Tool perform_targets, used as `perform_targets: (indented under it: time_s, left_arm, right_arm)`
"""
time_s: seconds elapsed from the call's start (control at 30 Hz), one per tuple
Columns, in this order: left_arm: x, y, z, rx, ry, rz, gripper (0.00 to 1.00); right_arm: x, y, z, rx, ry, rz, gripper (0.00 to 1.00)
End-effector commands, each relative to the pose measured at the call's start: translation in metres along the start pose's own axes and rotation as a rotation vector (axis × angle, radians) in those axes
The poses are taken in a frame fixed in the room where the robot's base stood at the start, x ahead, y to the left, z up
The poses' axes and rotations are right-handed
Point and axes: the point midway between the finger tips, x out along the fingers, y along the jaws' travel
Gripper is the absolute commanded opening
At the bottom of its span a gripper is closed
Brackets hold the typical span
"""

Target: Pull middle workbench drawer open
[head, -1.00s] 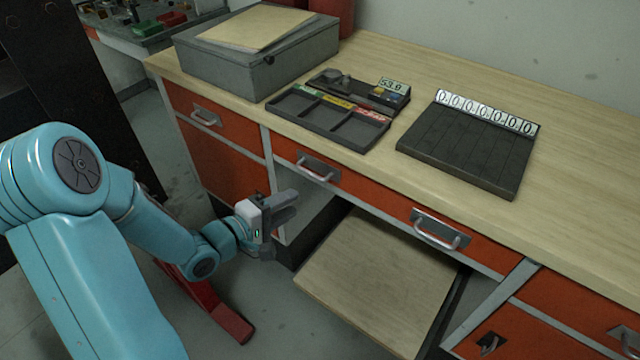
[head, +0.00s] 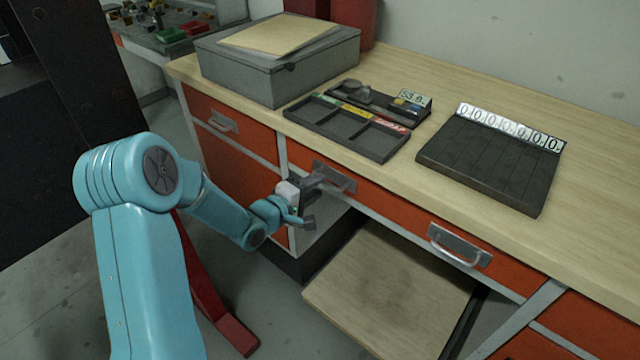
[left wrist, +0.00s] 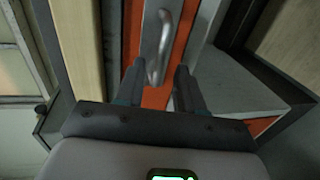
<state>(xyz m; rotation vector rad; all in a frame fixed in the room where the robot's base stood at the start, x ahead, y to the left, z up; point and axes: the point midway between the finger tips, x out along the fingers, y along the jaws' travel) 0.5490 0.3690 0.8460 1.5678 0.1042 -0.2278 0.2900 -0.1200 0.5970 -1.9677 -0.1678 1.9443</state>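The orange middle drawer (head: 395,208) sits under the workbench top and looks closed, with a metal handle near each end. Its left handle (head: 333,178) is close to my left gripper (head: 311,201), which partly covers it in the head view. In the left wrist view, the handle (left wrist: 158,48) stands just ahead of my left gripper (left wrist: 157,80). The two fingers are apart with nothing held, and the handle's near end lies in line with the gap. I cannot tell if they touch. The right handle (head: 460,246) is free. My right gripper is not in view.
A partitioned tray (head: 345,131), a dark numbered tray (head: 490,160) and a grey box (head: 275,65) stand on the bench top (head: 590,205). A wooden board (head: 390,295) lies low under the drawer. Another orange drawer (head: 222,122) is at the left.

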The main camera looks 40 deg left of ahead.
Motion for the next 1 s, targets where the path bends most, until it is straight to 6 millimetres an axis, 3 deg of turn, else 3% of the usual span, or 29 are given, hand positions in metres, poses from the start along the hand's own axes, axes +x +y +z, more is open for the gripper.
perform_targets:
  time_s: [0.2, 0.5, 0.53, 0.63, 1.0]
  left_arm:
    - [0.024, 0.000, 0.001, 0.000, 0.000, 0.000, 0.37]
    - [0.027, 0.000, 0.001, 0.000, 0.000, -0.001, 0.37]
    - [0.027, 0.000, 0.001, 0.000, 0.000, -0.001, 0.34]
    - [0.026, 0.000, 0.001, 0.000, 0.000, -0.001, 0.01]
    - [0.026, -0.001, 0.000, 0.000, 0.001, -0.001, 0.00]
  right_arm:
    - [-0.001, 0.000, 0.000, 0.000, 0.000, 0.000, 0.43]
    - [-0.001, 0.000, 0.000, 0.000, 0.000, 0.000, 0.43]
    - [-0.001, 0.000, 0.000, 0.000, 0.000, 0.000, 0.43]
    - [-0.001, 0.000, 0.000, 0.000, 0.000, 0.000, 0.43]
    - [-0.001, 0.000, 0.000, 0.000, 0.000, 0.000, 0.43]
